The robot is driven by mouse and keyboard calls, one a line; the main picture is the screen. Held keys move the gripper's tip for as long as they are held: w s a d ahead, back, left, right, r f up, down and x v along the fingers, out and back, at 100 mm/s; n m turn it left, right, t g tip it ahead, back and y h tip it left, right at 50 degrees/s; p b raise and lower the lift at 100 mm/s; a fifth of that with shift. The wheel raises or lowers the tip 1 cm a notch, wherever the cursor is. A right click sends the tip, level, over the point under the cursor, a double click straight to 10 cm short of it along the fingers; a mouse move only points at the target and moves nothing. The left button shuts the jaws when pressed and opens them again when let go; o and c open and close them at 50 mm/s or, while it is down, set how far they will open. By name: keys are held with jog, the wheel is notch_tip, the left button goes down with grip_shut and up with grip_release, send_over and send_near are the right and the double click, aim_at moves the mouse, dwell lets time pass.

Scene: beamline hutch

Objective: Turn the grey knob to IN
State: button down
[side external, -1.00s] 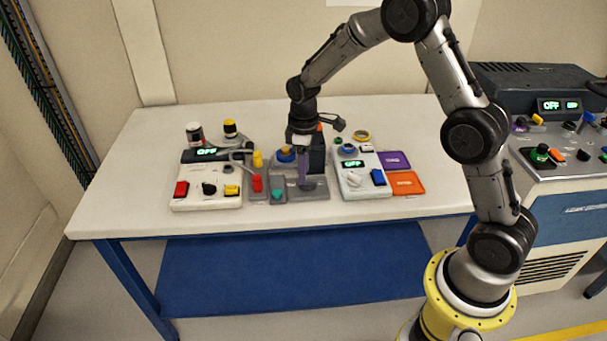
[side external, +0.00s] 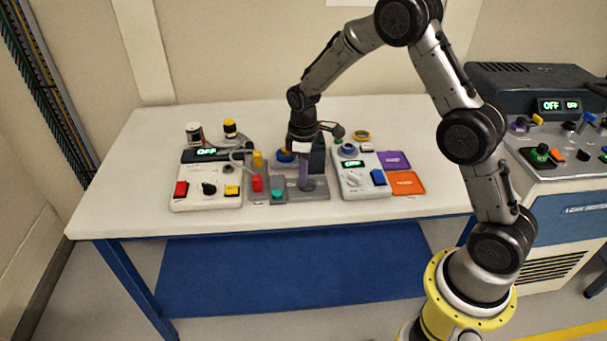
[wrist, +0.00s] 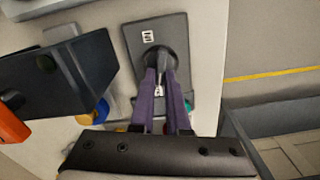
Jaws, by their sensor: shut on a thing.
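The grey knob (wrist: 157,55) sits on a dark grey plate (wrist: 178,28) in the wrist view. My gripper (wrist: 161,70) has its two purple fingers shut on the knob, one on each side. Small white labels lie on the plate above and below the knob; their lettering is too small to read. In the side view my gripper (side external: 306,184) points down onto the grey plate (side external: 321,193) in the middle of the table. The fingers hide the knob there, so its pointing direction is unclear.
A white box with red, black and yellow controls (side external: 207,202) stands to the left. Another white box with a blue switch (side external: 362,188) stands close on the right, beside purple (side external: 393,160) and orange (side external: 406,183) trays. A dark block (wrist: 60,78) is near my fingers.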

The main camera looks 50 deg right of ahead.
jog(key=shift+m, duration=0.3)
jog(key=m, duration=0.3)
jog(key=shift+w+d+m, duration=0.1)
jog(key=shift+d+m, duration=0.1)
jog(key=shift+m, duration=0.1)
jog(key=m, duration=0.3)
jog(key=shift+d+r+m, duration=0.1)
jog(key=shift+d+m, duration=0.05)
jog(key=shift+m, duration=0.15)
jog(key=m, duration=0.3)
jog(key=shift+d+m, duration=0.2)
jog(key=shift+m, duration=0.1)
jog(key=m, duration=0.4)
jog(key=shift+s+d+m, duration=0.15)
jog(key=shift+s+m, duration=0.05)
jog(key=shift+m, duration=0.1)
jog(key=m, duration=0.3)
jog(key=shift+s+d+m, duration=0.1)
jog(key=shift+m, duration=0.2)
jog(key=m, duration=0.3)
jog(key=shift+s+m, duration=0.2)
jog(key=shift+m, duration=0.1)
jog(key=m, duration=0.6)
jog(key=shift+s+m, duration=0.3)
jog(key=shift+m, duration=0.1)
